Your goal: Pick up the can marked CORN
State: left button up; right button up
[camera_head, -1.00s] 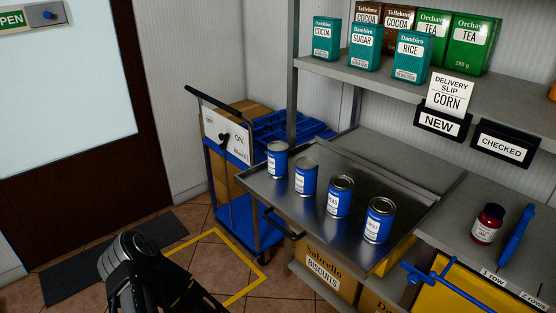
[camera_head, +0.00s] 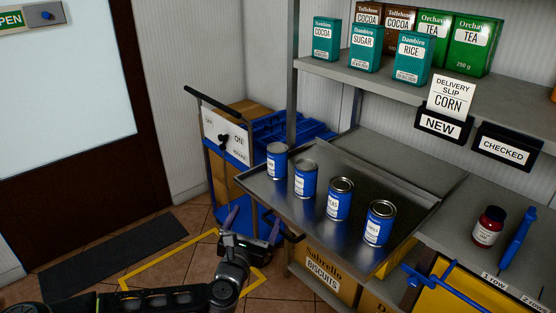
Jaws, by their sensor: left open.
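Several blue cans with white labels and metal lids stand upright in a row on a steel tray: a far left can (camera_head: 277,161), a second can (camera_head: 305,179), a third can (camera_head: 340,200) and a near right can (camera_head: 379,223). Their labels are too small to read surely, so I cannot tell which is marked CORN. My left gripper (camera_head: 254,219) is open and empty, its fingers pointing up and away, in front of the tray (camera_head: 277,203) at its left side, apart from the cans. My right gripper is out of view.
A delivery slip reading CORN (camera_head: 453,95) stands in the NEW holder (camera_head: 442,124), beside a CHECKED holder (camera_head: 507,147). A shelf (camera_head: 385,80) with boxes overhangs behind the tray. A blue trolley (camera_head: 230,150) stands left. A red-brown jar (camera_head: 488,227) sits right.

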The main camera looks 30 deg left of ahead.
aim_at(277, 152)
jog(key=i+j, duration=0.25)
jog(key=i, duration=0.2)
jog(key=i+j, duration=0.25)
jog(key=i, duration=0.15)
